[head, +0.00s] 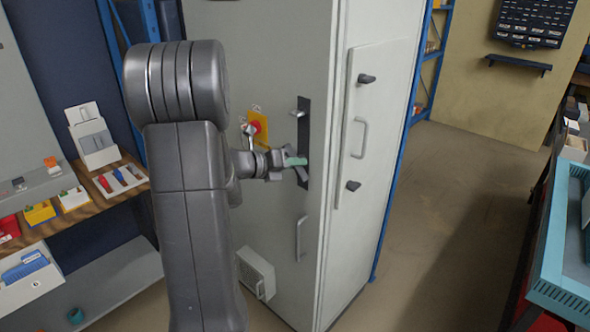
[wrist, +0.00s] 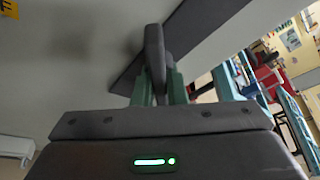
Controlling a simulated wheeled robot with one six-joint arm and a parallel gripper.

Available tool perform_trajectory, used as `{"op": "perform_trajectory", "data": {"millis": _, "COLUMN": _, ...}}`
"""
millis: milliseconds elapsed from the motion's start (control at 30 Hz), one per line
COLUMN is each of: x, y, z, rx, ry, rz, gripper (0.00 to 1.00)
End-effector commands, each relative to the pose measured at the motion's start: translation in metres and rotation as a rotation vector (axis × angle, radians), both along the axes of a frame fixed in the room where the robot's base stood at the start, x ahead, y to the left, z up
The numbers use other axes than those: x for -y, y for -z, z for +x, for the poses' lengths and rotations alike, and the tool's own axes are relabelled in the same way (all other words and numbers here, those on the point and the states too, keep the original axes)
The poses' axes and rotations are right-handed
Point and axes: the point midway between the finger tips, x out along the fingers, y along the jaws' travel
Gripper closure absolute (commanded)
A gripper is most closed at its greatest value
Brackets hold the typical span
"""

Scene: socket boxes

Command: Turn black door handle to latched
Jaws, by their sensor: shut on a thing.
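The black door handle (wrist: 155,48) shows as a dark bar between the two green fingers of my gripper (wrist: 158,88) in the wrist view. My gripper is shut on it. In the head view my gripper (head: 295,162) is at the lower part of a tall black plate (head: 303,128) on the grey cabinet's door. Most of the handle is hidden behind the fingers there, so its exact angle is hard to tell. A small grey lever (head: 299,112) sits higher on the same plate.
The tall grey cabinet (head: 262,55) carries a red knob on a yellow plate (head: 257,126) left of the handle and a pull bar (head: 300,238) below. Its right side has a panel with two dark latches. A shelf (head: 122,188) with boxes stands left. Floor is clear right.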

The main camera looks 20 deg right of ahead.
Motion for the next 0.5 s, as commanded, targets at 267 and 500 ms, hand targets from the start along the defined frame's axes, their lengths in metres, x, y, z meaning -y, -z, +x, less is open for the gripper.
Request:
{"op": "perform_trajectory", "data": {"millis": 267, "x": 0.0005, "y": 0.0046, "z": -0.0005, "rx": 0.246, "ry": 0.0, "rz": 0.098, "gripper": 1.0}}
{"op": "perform_trajectory", "data": {"millis": 500, "x": 0.0004, "y": 0.0049, "z": -0.0005, "rx": 0.436, "ry": -0.001, "rz": 0.177, "gripper": 1.0}}
